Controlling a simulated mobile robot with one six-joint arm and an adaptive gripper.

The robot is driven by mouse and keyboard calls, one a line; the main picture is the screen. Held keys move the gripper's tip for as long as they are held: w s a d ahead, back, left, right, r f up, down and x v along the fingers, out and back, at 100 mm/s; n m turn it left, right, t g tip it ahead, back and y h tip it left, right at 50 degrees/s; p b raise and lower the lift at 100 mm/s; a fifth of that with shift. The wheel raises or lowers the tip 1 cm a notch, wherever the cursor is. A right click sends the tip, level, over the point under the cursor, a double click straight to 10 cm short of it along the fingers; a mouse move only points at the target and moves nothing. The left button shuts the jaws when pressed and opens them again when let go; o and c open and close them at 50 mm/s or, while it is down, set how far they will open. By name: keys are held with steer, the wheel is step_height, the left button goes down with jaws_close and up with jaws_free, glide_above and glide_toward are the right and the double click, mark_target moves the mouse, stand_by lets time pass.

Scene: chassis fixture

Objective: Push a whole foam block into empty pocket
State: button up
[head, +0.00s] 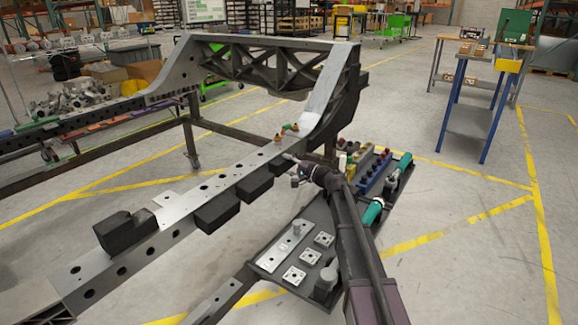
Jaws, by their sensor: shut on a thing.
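A large black foam block (125,232) sits on top of the grey chassis rail (180,212) at the left. More black foam blocks, one at the near side (217,209) and one further along (255,184), sit against the rail's right side. My gripper (294,172) is at the rail's right side near its far end. It is shut at a dark block (279,166) that looks like foam. The fingers are small and dark here, so the exact contact is hard to see. No empty pocket can be made out clearly.
A dark tray (265,265) with square metal plates (294,276) and a cylinder lies below my arm. Coloured parts and green tools (373,211) lie beyond it. The raised chassis end (330,85) stands just behind my gripper.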

steer(key=shift+w+a, duration=0.15)
steer(key=o, duration=1.2)
steer(key=shift+v, duration=4.55)
